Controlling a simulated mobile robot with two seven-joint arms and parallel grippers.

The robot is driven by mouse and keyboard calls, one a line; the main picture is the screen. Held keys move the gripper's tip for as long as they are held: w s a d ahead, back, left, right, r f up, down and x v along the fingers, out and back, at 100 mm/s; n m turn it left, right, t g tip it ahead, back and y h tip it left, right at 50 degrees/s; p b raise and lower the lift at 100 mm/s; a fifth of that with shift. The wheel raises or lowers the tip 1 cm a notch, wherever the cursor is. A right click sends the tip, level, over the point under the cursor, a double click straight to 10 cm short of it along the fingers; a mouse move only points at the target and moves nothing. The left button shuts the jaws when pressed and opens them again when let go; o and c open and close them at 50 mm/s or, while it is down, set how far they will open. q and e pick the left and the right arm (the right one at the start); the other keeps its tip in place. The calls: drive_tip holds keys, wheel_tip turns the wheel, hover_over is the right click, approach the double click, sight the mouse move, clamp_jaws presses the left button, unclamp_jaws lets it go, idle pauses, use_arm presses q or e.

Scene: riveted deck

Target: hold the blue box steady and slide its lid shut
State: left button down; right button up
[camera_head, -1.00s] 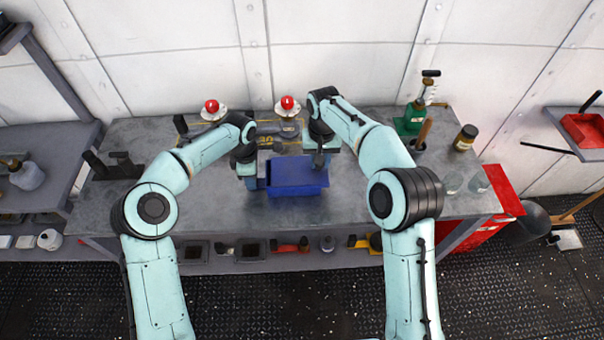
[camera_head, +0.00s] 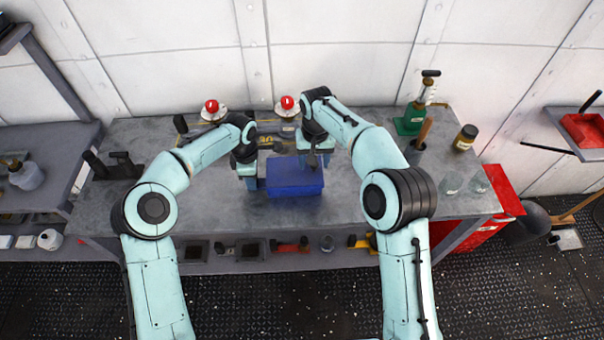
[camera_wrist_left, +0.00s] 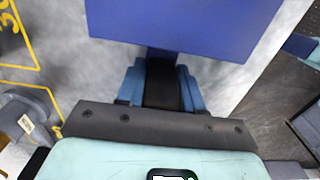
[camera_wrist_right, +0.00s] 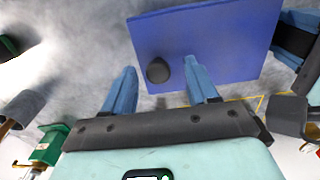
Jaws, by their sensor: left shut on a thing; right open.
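The blue box (camera_head: 295,190) stands on the grey bench, its flat blue lid over the top. No opening into the box shows. In the right wrist view the lid (camera_wrist_right: 220,40) carries a round dark knob (camera_wrist_right: 158,70) near one edge. My left gripper (camera_head: 259,181) is at the box's left side, shut on a blue part of it, seen in the left wrist view (camera_wrist_left: 163,55). My right gripper (camera_head: 312,162) is over the box's right part. Its fingers (camera_wrist_right: 162,82) are open, with the knob showing between them; contact cannot be told.
Two red buttons (camera_head: 211,106) on pale bases stand at the back of the bench. A green tool (camera_head: 410,120), a dark cup (camera_head: 415,152) and a brown jar (camera_head: 465,138) stand at the right. The bench front (camera_head: 240,215) is clear.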

wheel_tip(320, 180, up, 12)
idle(0.5)
use_arm(q)
drive_tip(key=shift+a, duration=0.1)
drive_tip(key=c, duration=0.6)
unclamp_jaws()
drive_tip(key=shift+c, duration=0.2)
